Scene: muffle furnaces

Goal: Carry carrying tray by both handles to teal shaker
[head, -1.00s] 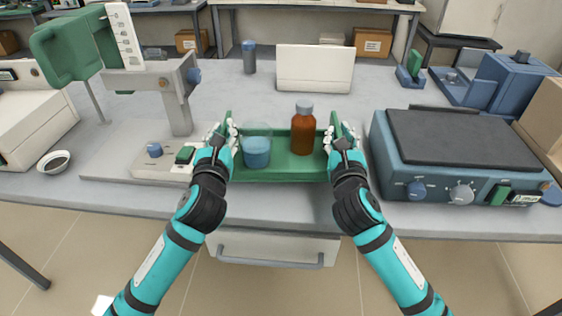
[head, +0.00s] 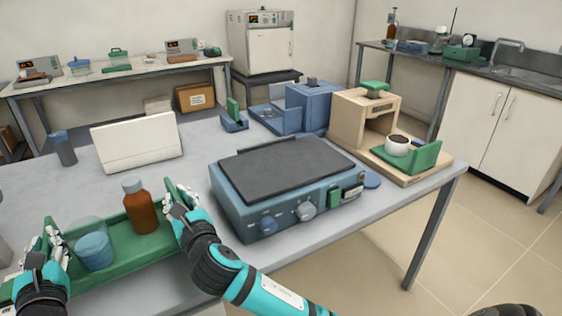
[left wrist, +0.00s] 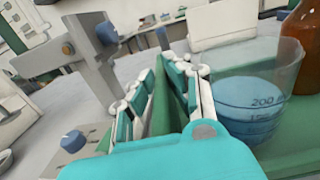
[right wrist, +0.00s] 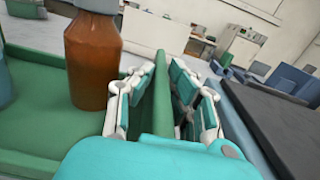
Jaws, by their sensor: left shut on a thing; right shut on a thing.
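The green carrying tray (head: 152,255) is at the bench's front edge, at lower left in the head view. It holds a beaker of blue liquid (head: 95,248) and an amber bottle with a grey cap (head: 140,208), both upright. My left gripper (head: 48,248) is shut on the tray's left handle, also seen in the left wrist view (left wrist: 163,100). My right gripper (head: 178,200) is shut on the right handle, which stands between its fingers in the right wrist view (right wrist: 163,85). The teal shaker (head: 230,205), with a dark flat top, stands right of the tray.
A white closed box (head: 137,145) stands behind the tray, beside a grey-blue capped container (head: 62,148). Blue equipment (head: 308,105) and a wooden stand (head: 352,122) are behind and right of the shaker. Open floor (head: 470,230) lies right of the bench.

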